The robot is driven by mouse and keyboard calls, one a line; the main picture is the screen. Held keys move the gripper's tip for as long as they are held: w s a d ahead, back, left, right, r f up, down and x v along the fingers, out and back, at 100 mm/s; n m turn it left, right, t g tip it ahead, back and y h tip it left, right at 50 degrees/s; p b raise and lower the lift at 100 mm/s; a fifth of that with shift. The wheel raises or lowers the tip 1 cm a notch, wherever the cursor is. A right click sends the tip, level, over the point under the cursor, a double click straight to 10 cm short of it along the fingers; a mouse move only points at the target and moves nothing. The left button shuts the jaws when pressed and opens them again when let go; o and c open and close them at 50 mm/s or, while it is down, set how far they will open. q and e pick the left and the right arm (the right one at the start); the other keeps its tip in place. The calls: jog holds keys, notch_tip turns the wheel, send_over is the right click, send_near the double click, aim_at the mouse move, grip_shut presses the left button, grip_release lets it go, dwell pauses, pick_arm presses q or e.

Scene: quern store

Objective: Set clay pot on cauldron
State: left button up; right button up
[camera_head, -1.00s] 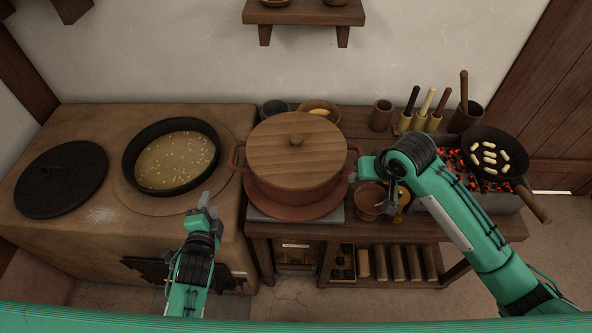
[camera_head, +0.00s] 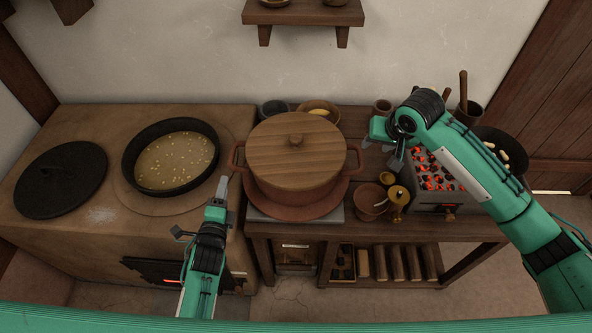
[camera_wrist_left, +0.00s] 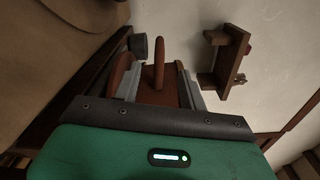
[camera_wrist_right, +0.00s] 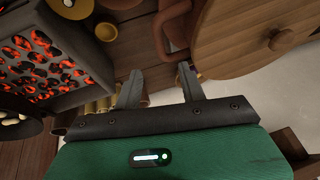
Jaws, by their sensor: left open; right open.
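The clay pot (camera_head: 308,194) is reddish, with two side handles and a wooden lid (camera_head: 297,152). It stands upright on a round terracotta plate on the middle counter. The cauldron (camera_head: 216,165) is a dark round vessel of pale, speckled broth, set in the stove left of the pot. My left gripper (camera_head: 201,211) is open at the pot's lower left. In the left wrist view, a reddish handle (camera_wrist_left: 160,58) appears between its fingers (camera_wrist_left: 158,83), not gripped. My right gripper (camera_head: 384,148) is open right of the pot; its wrist view shows the right handle (camera_wrist_right: 166,32) beyond the fingers.
A black lid (camera_head: 62,190) lies on the stove at left. Right of the pot are a small clay bowl (camera_head: 369,203), brass pieces (camera_head: 398,198) and glowing coals (camera_head: 437,175). A pan (camera_head: 515,151) is partly behind my right arm. Bowls stand behind the pot.

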aim_at(229, 161)
pick_arm(q)
jog(key=w, duration=1.2)
jog(key=shift+w+d, duration=0.25)
pick_arm(e)
jog(key=x, duration=1.2)
jog(key=shift+a+f, duration=0.1)
jog(key=shift+f, duration=0.1)
pick_arm(q)
grip_shut()
pick_arm(e)
grip_shut()
pick_arm(q)
jog(key=shift+f, duration=0.1)
jog(key=shift+r, duration=0.25)
pick_arm(e)
jog(key=shift+w+r, duration=0.15)
jog(key=shift+r, duration=0.05)
